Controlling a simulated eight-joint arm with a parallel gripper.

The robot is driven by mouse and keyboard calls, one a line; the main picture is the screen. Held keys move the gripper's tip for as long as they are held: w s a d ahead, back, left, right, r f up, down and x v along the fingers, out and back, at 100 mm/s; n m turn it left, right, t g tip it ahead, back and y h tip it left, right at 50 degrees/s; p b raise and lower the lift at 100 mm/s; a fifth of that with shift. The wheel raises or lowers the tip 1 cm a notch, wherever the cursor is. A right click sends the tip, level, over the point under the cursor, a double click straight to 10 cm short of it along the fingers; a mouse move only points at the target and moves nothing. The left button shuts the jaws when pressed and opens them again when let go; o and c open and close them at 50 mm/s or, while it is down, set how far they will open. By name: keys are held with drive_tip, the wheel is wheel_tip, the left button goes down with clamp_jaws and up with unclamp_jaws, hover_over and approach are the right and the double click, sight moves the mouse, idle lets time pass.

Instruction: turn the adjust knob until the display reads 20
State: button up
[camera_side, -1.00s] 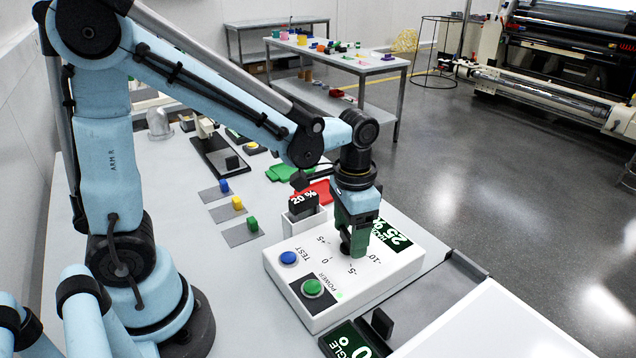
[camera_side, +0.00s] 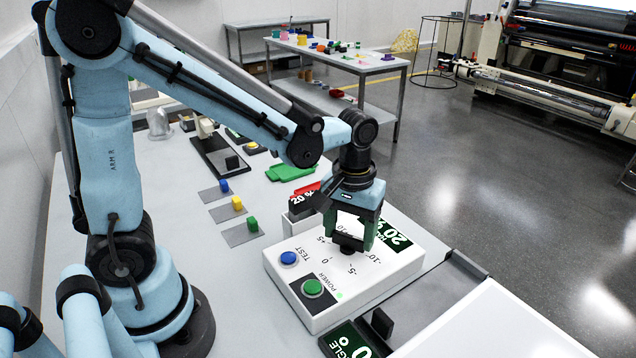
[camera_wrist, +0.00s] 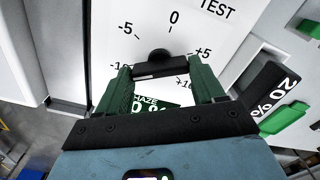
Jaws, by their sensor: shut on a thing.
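The white instrument box (camera_side: 345,290) sits on the bench in the side view, with a dial scale from -10 to +10 on its top. The black adjust knob (camera_side: 350,243) is at the scale's centre; it also shows in the wrist view (camera_wrist: 158,64). My gripper (camera_side: 358,238) points down over the box, its green fingers shut on the knob from both sides; its fingers also show in the wrist view (camera_wrist: 160,80). The green display (camera_side: 390,238) reads 20 in the side view; in the wrist view it is partly covered by my gripper.
A blue TEST button (camera_side: 289,258) and a green POWER button (camera_side: 312,287) are on the box. A black "20 %" card (camera_side: 303,198) stands behind it. An ANGLE display (camera_side: 347,340) is in front. Small coloured blocks lie to the left.

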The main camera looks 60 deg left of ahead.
sight(345, 235)
drive_tip(key=shift+n, duration=0.3)
drive_tip(key=o, duration=1)
drive_tip(key=shift+o, duration=0.2)
wheel_tip(345, 235, up, 12)
idle(0.3)
drive_tip(key=shift+s, duration=0.1)
drive_tip(key=s+a+f+m+t, duration=0.3)
drive_tip(key=s+f+m+t, duration=0.1)
drive_tip(key=f+m+t, duration=0.1)
drive_tip(key=shift+s+a+m+t, duration=0.3)
drive_tip(key=shift+m+t, duration=0.3)
drive_tip(key=shift+t, duration=0.5)
drive_tip(key=shift+r, duration=0.1)
idle(0.5)
